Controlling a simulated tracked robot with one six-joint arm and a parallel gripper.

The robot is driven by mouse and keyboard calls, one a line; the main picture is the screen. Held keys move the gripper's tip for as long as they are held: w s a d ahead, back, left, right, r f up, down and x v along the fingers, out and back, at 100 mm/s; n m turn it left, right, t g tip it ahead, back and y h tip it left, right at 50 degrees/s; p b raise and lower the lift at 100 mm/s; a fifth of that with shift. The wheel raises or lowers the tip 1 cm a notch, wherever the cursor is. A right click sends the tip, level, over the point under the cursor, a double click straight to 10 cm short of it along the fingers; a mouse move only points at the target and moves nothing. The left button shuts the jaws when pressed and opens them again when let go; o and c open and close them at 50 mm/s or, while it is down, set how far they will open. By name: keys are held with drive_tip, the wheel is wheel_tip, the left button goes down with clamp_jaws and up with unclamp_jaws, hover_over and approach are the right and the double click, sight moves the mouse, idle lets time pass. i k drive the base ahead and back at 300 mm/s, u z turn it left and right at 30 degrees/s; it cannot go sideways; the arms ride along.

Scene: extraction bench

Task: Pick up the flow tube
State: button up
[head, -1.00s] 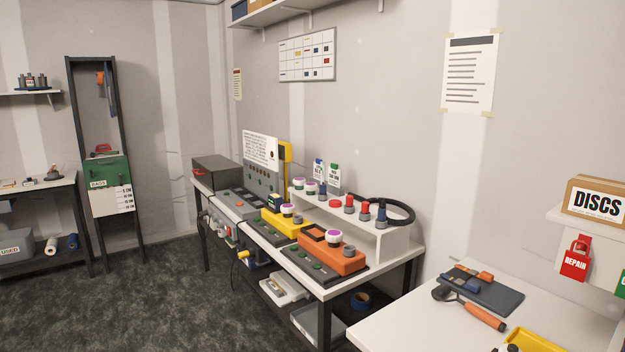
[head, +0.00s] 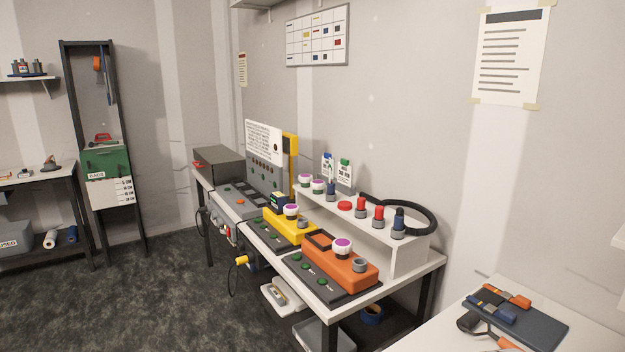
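No thing in the head view can be surely told as the flow tube. A black looped hose (head: 433,217) lies at the back right end of the white raised shelf (head: 408,258) on the bench. Several small red-topped and blue-topped pieces stand on that shelf, among them a blue-topped one (head: 398,222) in front of the hose. Two labelled cards or tags with blue and green tops (head: 345,173) stand behind the shelf. My gripper is not in view.
An orange unit (head: 320,268) and a yellow unit (head: 283,230) sit on the bench before the shelf. A second table (head: 448,325) at right holds a dark mat (head: 540,325) and an orange-handled tool (head: 505,343). The dark floor (head: 150,300) at left is clear.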

sight(331, 185)
drive_tip(key=z, duration=0.4)
drive_tip(key=k, duration=0.9)
drive_tip(key=z, duration=0.55)
drive_tip(key=k, duration=0.45)
drive_tip(key=u, duration=0.35)
drive_tip(key=i, duration=0.85)
drive_tip(key=u, duration=1.25)
drive_tip(key=i, duration=1.3)
drive_tip(key=u, duration=0.35)
